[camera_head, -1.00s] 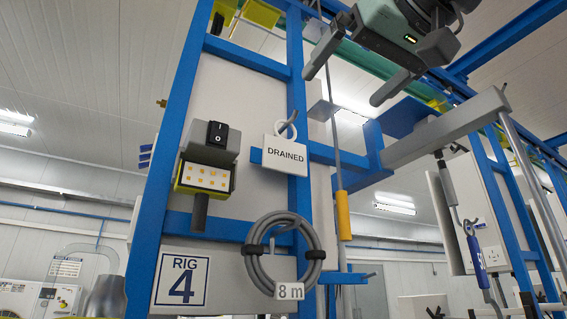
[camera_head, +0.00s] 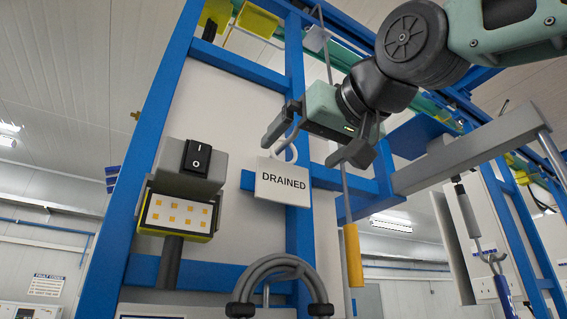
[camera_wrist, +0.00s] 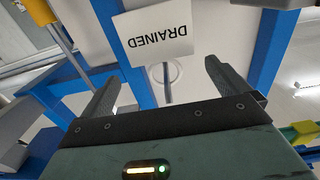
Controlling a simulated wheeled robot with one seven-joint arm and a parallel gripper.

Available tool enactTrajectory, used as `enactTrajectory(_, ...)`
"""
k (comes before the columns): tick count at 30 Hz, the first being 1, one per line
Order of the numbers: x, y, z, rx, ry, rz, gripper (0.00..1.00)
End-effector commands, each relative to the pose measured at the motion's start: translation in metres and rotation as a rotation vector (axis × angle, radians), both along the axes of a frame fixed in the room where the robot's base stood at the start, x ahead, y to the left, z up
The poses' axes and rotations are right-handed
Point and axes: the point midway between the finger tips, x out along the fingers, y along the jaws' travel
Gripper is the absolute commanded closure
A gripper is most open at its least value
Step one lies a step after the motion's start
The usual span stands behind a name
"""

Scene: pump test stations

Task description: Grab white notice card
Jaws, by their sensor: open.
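The white notice card (camera_head: 282,183) reads "DRAINED" and hangs by a white ring from a hook on the blue frame. My gripper (camera_head: 304,155) is open and empty, close to the card's upper part and ring in the head view. In the wrist view the card (camera_wrist: 153,32) appears upside down, beyond the fingertips of my gripper (camera_wrist: 162,78). The ring (camera_wrist: 166,73) and the hook's peg show between the two fingers. No finger is visibly closed on the card.
A switch box (camera_head: 198,165) with a yellow-edged light panel (camera_head: 178,216) is left of the card. A coiled grey hose (camera_head: 280,280) hangs below. A yellow-handled rod (camera_head: 353,255) and a grey beam (camera_head: 470,158) are to the right.

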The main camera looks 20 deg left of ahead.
Motion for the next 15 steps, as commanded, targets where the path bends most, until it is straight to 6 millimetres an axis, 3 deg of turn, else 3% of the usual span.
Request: enactTrajectory(15, 0.026, 0.034, 0.002, -0.004, 0.002, 0.000, 0.00)
